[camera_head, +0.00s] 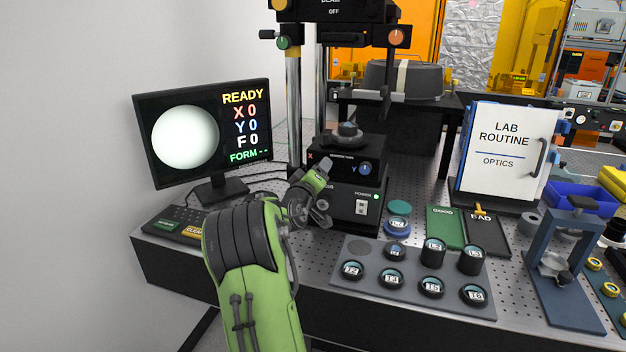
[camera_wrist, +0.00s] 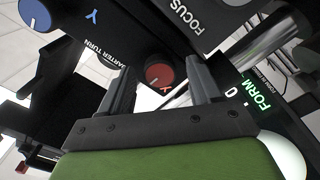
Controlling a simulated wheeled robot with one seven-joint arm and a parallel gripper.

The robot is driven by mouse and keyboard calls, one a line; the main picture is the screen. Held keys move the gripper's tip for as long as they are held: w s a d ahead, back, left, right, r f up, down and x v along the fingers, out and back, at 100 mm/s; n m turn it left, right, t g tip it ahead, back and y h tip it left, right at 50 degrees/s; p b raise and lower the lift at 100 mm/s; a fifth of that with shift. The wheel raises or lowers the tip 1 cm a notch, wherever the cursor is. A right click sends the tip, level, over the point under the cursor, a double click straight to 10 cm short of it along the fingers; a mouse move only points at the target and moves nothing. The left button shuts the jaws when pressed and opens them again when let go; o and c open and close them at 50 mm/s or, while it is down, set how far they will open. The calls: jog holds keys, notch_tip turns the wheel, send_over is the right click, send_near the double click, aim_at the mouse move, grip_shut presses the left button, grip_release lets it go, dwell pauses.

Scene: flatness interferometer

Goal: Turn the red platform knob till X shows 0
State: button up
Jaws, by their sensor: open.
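The red platform knob (camera_wrist: 158,76) shows in the wrist view with a pale pointer mark, between my fingers as seen there. In the head view my arm hides it, beside the X label on the platform (camera_head: 345,158). My gripper (camera_wrist: 160,82) is open, its two fingers apart on either side of the knob; whether they touch it I cannot tell. My gripper also shows in the head view (camera_head: 324,165), in front of the platform. The monitor (camera_head: 204,133) reads READY, X 0, Y 0, F 0 and FORM with dashes, beside a plain white disc.
A blue Y knob (camera_head: 365,169) sits right of my gripper, above the power switch (camera_head: 361,207). A grey tray (camera_head: 345,273) of labelled pieces lies in front.

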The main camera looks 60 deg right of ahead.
jog(key=s+a+b, duration=0.2)
jog(key=a, duration=1.3)
jog(key=shift+s, duration=0.2)
jog(key=shift+a, duration=0.15)
dwell(0.8)
jog(key=w+a+r+t+y+p, duration=0.15)
jog(key=a+t+y+p, duration=0.5)
jog(key=a, duration=1.25)
jog(key=s+a+n+g+y+p, duration=0.1)
jog(key=s+a+n+y, duration=0.1)
jog(key=a, duration=0.5)
jog(key=s+a+n+g+y+p, duration=0.1)
jog(key=s+a+n+y, duration=0.1)
jog(key=s+a+y, duration=0.2)
jog(key=s+a+r+n+g+y+p, duration=0.1)
jog(key=a+y, duration=0.4)
jog(key=a, duration=0.5)
jog(key=shift+s+n+g+p, duration=0.4)
jog(key=shift+s+p, duration=0.2)
jog(key=shift+s, duration=0.65)
jog(key=shift+d+r, duration=0.15)
